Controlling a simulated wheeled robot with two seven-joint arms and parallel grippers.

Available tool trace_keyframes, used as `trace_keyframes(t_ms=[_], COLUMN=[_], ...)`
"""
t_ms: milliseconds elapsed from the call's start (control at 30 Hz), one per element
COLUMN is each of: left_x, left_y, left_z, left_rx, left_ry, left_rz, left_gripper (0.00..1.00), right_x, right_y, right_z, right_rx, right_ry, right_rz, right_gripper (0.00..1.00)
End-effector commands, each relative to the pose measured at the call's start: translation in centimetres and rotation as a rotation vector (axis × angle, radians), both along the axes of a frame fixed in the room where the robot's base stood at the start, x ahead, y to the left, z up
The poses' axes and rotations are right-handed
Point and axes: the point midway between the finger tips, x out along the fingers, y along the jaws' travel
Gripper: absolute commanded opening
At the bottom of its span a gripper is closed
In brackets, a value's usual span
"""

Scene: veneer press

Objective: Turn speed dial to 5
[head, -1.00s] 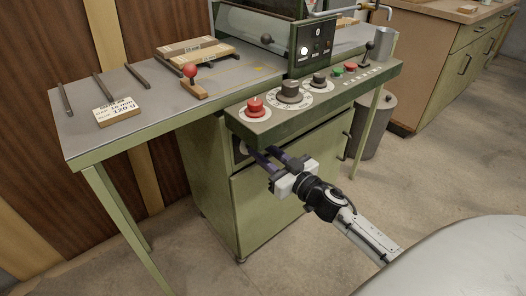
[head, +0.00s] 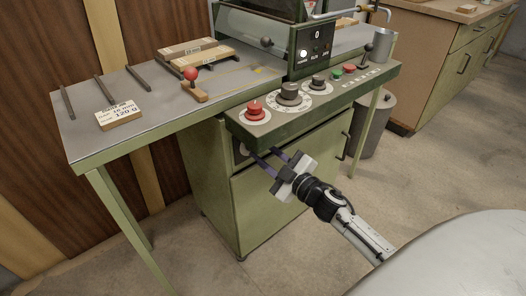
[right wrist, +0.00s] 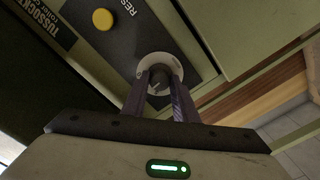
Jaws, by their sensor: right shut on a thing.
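A dark round dial (right wrist: 159,86) on a white ring with marks sits on the dark front panel in the right wrist view. My right gripper (head: 261,153) reaches it under the control shelf and is shut on it, one finger on each side. In the right wrist view the two purple fingers (right wrist: 158,97) hide the dial's sides and the lower part of its ring. A pale pointer line shows on the knob, but I cannot read the number it points to. My left gripper is not in view.
A yellow button (right wrist: 103,19) sits near the dial on the same panel. The green control shelf (head: 322,107) with a red button, larger dials and levers juts out above my gripper. A bin (head: 372,130) stands to the right. Floor in front is clear.

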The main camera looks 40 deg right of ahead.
Motion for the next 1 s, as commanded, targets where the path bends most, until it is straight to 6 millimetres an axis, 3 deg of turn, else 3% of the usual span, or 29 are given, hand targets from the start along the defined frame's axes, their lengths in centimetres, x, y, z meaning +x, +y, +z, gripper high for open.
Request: trace_keyframes(t_ms=[500,1000], left_x=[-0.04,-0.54], left_y=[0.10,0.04], left_z=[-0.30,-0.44], left_rx=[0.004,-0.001], left_ry=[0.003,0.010], left_rz=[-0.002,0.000], left_gripper=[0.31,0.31], right_x=[-0.01,-0.02], right_y=[0.02,0.03], right_z=[0.02,0.07], right_rx=[-0.456,-0.659], right_ry=[-0.036,-0.052], right_rz=[0.001,0.002], right_gripper=[0.04,0.04])
